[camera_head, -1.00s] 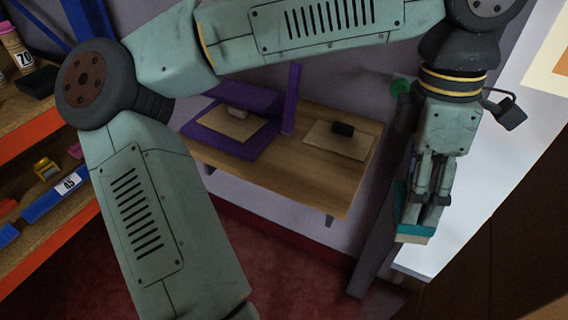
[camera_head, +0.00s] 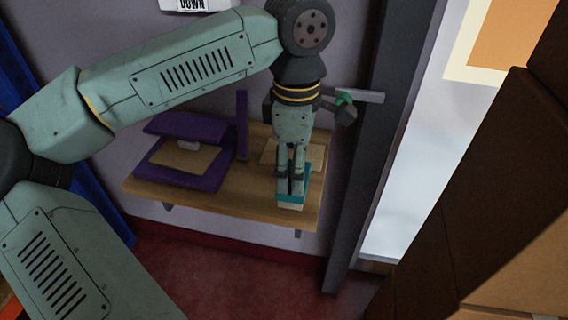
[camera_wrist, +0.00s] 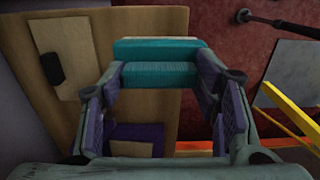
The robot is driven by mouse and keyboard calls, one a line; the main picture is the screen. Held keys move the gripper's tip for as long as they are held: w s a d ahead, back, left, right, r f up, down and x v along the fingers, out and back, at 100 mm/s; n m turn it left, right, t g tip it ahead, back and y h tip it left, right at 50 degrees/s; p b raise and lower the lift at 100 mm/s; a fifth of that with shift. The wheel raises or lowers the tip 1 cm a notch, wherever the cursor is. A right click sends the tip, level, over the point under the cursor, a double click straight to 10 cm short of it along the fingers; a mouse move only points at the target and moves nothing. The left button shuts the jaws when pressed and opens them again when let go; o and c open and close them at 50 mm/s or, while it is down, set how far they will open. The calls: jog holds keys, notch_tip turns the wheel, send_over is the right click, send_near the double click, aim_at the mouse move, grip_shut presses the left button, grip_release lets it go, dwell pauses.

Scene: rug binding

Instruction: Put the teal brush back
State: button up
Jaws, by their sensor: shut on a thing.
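The teal brush (camera_head: 294,201), teal with a pale underside, is in my gripper (camera_head: 290,183). It also shows in the wrist view (camera_wrist: 158,75), crosswise between my two fingers (camera_wrist: 158,92), which are shut on it. In the wrist view the brush appears over the front edge of a wooden shelf (camera_wrist: 115,25), with red floor beyond. I cannot tell its height above the shelf. In the head view my arm and gripper cover part of the shelf's right end.
A pale board (camera_wrist: 62,50) with a black block (camera_wrist: 52,68) lies on the shelf. A purple frame with an upright post (camera_head: 241,125) stands left of it. A dark grey post (camera_head: 375,150) rises right of the shelf. Brown boxes (camera_head: 450,200) stand at far right.

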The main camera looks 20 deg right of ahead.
jog(key=shift+w+a, duration=0.2)
jog(key=shift+w, duration=0.65)
jog(key=f, duration=0.1)
jog(key=w+f+p, duration=0.1)
jog(key=f, duration=0.1)
jog(key=shift+w+a+f, duration=0.15)
jog(key=shift+a, duration=0.05)
jog(key=shift+f, duration=0.25)
jog(key=shift+f, duration=0.2)
jog(key=o, duration=1)
jog(key=shift+r, duration=0.1)
notch_tip(320, 180, up, 12)
jog(key=shift+r+b, duration=0.15)
jog(key=shift+b, duration=0.15)
